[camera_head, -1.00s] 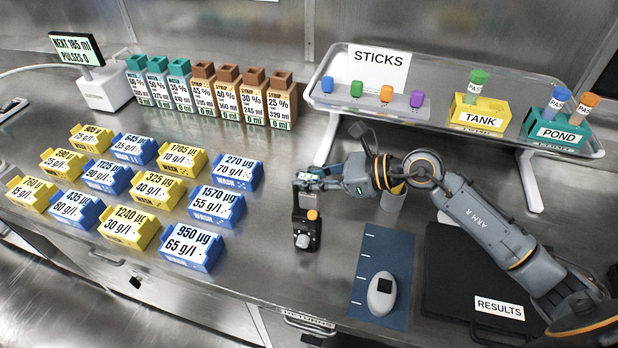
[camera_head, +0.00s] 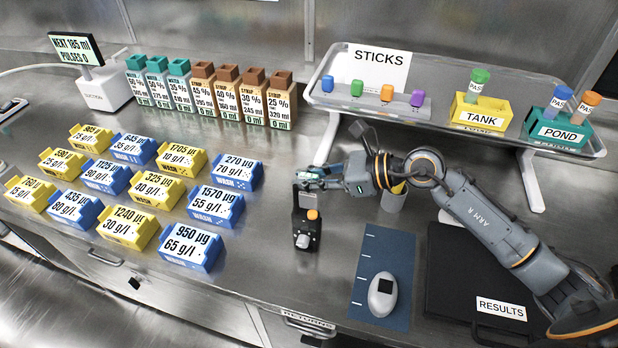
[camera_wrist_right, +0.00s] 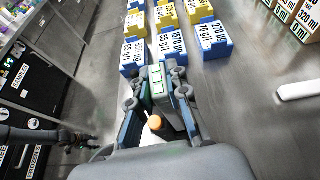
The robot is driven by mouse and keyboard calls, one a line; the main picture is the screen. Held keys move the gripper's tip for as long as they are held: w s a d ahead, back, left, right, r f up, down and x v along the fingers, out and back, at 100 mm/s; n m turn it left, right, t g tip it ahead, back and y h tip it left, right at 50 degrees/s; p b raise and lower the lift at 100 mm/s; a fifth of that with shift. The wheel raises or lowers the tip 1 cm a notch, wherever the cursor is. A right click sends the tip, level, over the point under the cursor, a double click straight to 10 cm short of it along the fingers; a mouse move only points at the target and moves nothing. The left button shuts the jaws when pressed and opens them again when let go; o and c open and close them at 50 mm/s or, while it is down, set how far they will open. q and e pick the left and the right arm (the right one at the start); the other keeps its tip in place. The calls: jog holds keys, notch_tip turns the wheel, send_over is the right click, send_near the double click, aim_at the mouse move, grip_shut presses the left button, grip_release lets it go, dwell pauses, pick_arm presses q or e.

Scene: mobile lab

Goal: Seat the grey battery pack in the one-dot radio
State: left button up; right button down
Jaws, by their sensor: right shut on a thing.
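I can make out neither a grey battery pack nor a one-dot radio in these views. My right gripper (camera_head: 312,180) is shut on a black device (camera_head: 305,228) with an orange knob and a grey knob. The device is upright at the middle of the steel bench; I cannot tell if its foot touches the bench. In the right wrist view the orange knob (camera_wrist_right: 155,123) shows between the fingers, with a pale green-edged panel (camera_wrist_right: 158,80) beyond it. The fingers hide much of the device.
Blue and yellow labelled boxes (camera_head: 193,247) stand in rows to the left. Labelled syrup bottles (camera_head: 228,92) stand behind them. A blue mat (camera_head: 372,262) with a grey oval device (camera_head: 382,294), and a black RESULTS case (camera_head: 450,275), lie right. A raised tray (camera_head: 440,128) stands behind.

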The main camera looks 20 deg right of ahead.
jog(key=shift+f+b, duration=0.35)
jog(key=shift+r, duration=0.15)
jog(key=shift+r, duration=0.3)
jog(key=shift+s+a, duration=0.1)
jog(key=shift+a, duration=0.05)
dwell(2.0)
jog(key=shift+f+b, duration=0.45)
jog(key=shift+b, duration=0.2)
jog(key=shift+r, duration=0.15)
jog(key=shift+r, duration=0.25)
